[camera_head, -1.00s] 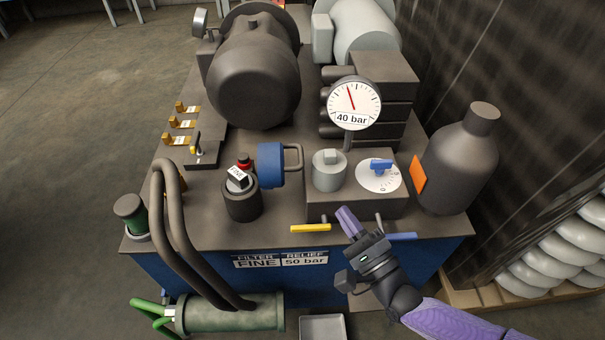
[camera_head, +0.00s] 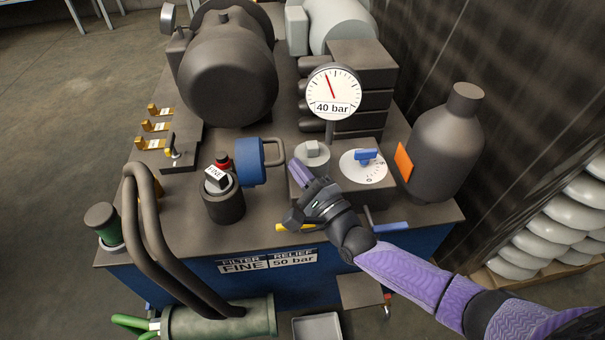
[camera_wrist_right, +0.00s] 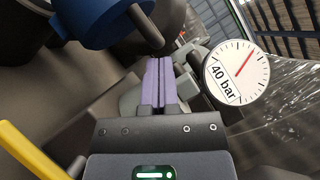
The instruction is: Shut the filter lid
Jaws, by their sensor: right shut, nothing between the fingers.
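The filter housing (camera_head: 223,205) is a dark upright cylinder with a white-topped block marked FINE (camera_head: 215,175) in its mouth. Its blue lid (camera_head: 250,163) stands open on edge beside it, with a grey loop handle (camera_head: 278,152) on its right side. My right gripper (camera_head: 297,168) is shut and empty, its purple fingers just below and right of the handle. In the right wrist view, the closed fingers (camera_wrist_right: 160,68) point up just below the handle (camera_wrist_right: 148,32), with the blue lid (camera_wrist_right: 90,20) to the left. Contact cannot be told. My left gripper is not in view.
A pressure gauge (camera_head: 333,92) reading 40 bar stands behind the gripper. A grey knob (camera_head: 312,153) and a dial with a blue handle (camera_head: 366,156) are close on the right. Dark hoses (camera_head: 150,235) arch at the left.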

